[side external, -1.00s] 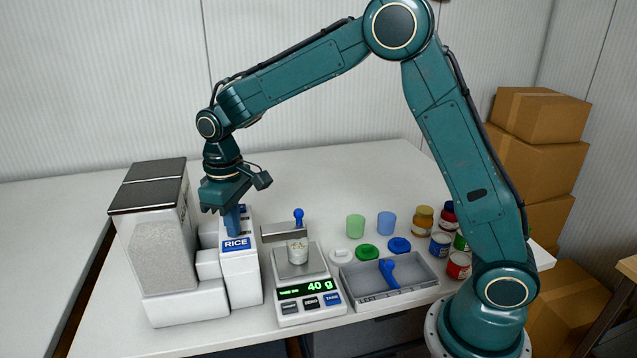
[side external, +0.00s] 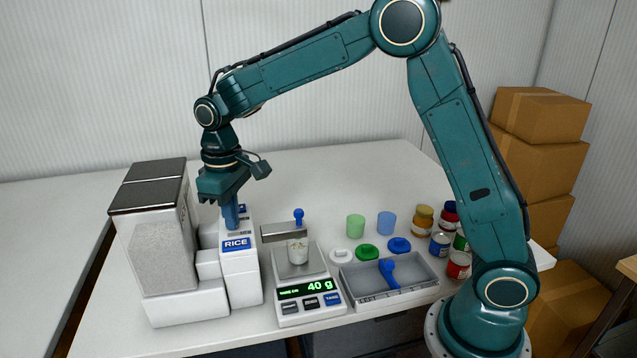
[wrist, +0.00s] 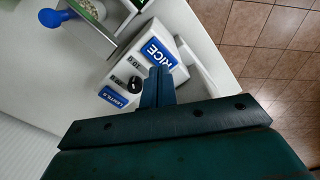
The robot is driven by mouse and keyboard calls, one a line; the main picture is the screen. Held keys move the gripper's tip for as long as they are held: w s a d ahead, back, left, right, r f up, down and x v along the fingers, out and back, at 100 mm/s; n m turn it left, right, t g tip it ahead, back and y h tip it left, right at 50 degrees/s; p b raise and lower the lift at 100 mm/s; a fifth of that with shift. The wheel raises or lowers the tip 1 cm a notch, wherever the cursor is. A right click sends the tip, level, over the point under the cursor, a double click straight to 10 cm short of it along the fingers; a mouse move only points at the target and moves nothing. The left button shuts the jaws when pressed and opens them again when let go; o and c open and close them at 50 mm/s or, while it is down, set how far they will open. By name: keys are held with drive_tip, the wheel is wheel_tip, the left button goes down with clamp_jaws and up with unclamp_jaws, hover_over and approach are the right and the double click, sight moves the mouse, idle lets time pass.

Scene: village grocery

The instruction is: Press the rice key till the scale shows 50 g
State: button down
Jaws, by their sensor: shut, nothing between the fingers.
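My gripper (side external: 232,226) is shut and empty, pointing down over the white dispenser head (side external: 240,275). In the wrist view its fingertips (wrist: 159,72) are beside the blue RICE label (wrist: 158,52). The rice key itself is not clearly seen, probably behind the fingers; I cannot tell whether they touch it. The scale (side external: 310,308) shows 40 g in green on its display (side external: 309,289). A clear cup (side external: 298,252) with some pale grains stands on its pan.
A rice hopper (side external: 160,250) stands left of the dispenser head. A LENTILS label (wrist: 113,97) is near the fingers in the wrist view. Several cups, lids and jars stand at the right.

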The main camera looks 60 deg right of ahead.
sight(239, 243)
drive_tip(key=shift+r, duration=1.55)
drive_tip(key=shift+s+r, duration=0.1)
drive_tip(key=s+d+r+m+t, duration=0.1)
drive_tip(key=s+d+r, duration=0.1)
drive_tip(key=s+r, duration=0.35)
drive_tip(key=s+d+r+m+t, duration=0.1)
drive_tip(key=s+d+r+t, duration=0.15)
drive_tip(key=s, duration=0.65)
drive_tip(key=s+d+f+m+t, duration=0.1)
drive_tip(key=s+d+t, duration=0.1)
drive_tip(key=s, duration=1.1)
drive_tip(key=shift+s+d, duration=0.3)
drive_tip(key=shift+w, duration=0.2)
idle(1.8)
